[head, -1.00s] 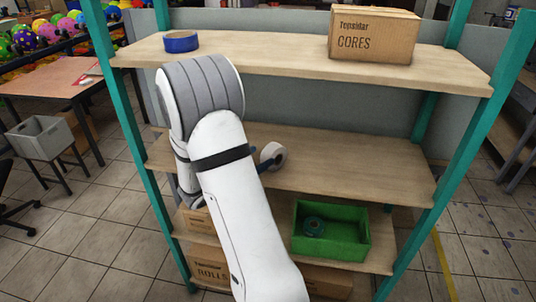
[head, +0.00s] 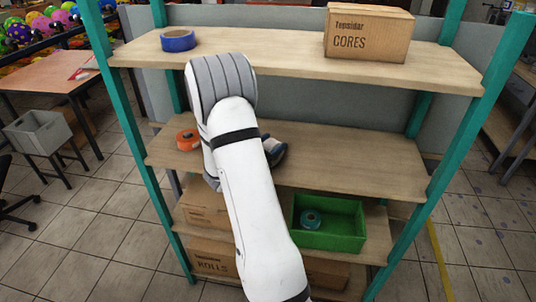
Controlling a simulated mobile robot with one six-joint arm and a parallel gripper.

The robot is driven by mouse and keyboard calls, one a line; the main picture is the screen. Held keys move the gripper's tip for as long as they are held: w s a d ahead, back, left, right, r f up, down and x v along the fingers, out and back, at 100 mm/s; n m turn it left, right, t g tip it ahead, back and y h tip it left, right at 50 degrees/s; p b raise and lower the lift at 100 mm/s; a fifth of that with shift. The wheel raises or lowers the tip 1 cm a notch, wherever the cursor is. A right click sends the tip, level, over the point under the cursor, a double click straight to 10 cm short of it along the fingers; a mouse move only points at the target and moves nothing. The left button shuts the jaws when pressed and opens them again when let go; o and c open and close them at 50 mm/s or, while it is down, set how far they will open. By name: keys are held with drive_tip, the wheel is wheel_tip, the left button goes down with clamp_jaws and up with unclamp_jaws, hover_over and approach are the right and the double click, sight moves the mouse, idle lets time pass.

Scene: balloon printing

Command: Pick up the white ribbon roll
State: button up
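The white ribbon roll (head: 280,158) is on the middle shelf (head: 350,165), just right of my arm. Only part of its pale surface shows, because dark blue parts of my gripper (head: 273,148) cover the rest. The gripper is at the roll, but the view is too small to tell whether the fingers are closed on it or only beside it. I cannot tell whether the roll rests on the shelf or is lifted. My white and grey arm hides the shelf to the left of the roll.
An orange roll (head: 187,139) lies left on the middle shelf. A blue roll (head: 178,40) and a cardboard box (head: 368,35) stand on the top shelf. Below is a green bin (head: 335,240) holding a teal roll (head: 311,219). Teal posts (head: 455,120) frame the rack. The middle shelf's right side is clear.

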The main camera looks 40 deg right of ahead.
drive_tip(key=c, duration=1.1)
drive_tip(key=shift+r, duration=0.1)
drive_tip(key=shift+r+b, duration=0.8)
drive_tip(key=shift+r, duration=4.15)
